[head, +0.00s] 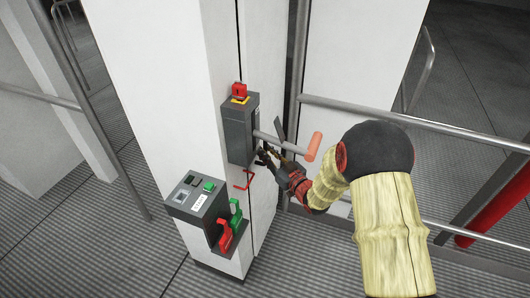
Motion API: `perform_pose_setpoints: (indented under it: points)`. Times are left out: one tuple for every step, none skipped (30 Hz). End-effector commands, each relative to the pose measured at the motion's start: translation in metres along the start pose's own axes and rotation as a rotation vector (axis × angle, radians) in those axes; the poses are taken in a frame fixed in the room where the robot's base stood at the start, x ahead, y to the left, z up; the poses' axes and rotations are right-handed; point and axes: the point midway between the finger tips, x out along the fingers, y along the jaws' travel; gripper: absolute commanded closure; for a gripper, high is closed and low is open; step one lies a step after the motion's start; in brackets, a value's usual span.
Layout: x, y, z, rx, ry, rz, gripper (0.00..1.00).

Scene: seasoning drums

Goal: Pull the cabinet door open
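The tall white cabinet (160,60) stands left of centre. A vertical seam runs down its right part, beside a narrow white panel (265,205), but I cannot tell for sure which panel is the door. A thin red bracket-shaped handle (245,180) sticks out low on the cabinet, below a grey box. My gripper (264,157), dark and small in the head view, is just above and right of the red handle, close to the grey box. It appears apart from the handle. Whether its fingers are open or shut is too small to tell.
The grey box (238,130) carries a red switch (239,90) and a lever with an orange grip (313,147) close above my gripper. A lower control box (190,198) holds red and green levers. Metal rails (420,122) run on the right. Floor at lower left is clear.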

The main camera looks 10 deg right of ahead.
Motion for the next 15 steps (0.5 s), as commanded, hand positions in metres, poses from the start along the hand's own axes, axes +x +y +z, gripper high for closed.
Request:
perform_pose_setpoints:
  points:
    - [0.0038,-0.0006,0.0007,0.0,0.0,-0.001,0.82]
    - [0.0053,-0.0007,0.0008,0.0,0.0,-0.001,0.82]
    - [0.0067,-0.0008,0.0008,0.0,0.0,-0.001,0.82]
    - [0.0076,-0.0008,0.0007,0.0,-0.001,-0.001,0.82]
    - [0.0081,-0.0008,0.0006,0.0,-0.001,-0.001,0.82]
    - [0.0084,-0.0007,0.0004,0.0,-0.001,-0.001,0.82]
    - [0.0085,-0.0007,0.0004,0.0,-0.001,-0.001,0.82]
    - [0.0085,-0.0006,0.0003,0.0,-0.001,-0.001,0.82]
    - [0.0084,-0.0006,0.0002,0.0,-0.001,-0.001,0.82]
    - [0.0084,-0.0005,0.0001,0.0,-0.001,0.0,0.82]
    - [0.0083,-0.0005,0.0002,0.0,-0.001,0.0,0.82]
    - [0.0083,-0.0005,0.0001,0.0,-0.001,0.0,0.83]
    - [0.0083,-0.0004,0.0001,0.0,-0.001,0.0,0.85]
    - [0.0083,-0.0005,0.0001,0.0,-0.001,0.0,0.87]
    - [0.0082,-0.0004,0.0001,0.0,-0.001,0.0,0.89]
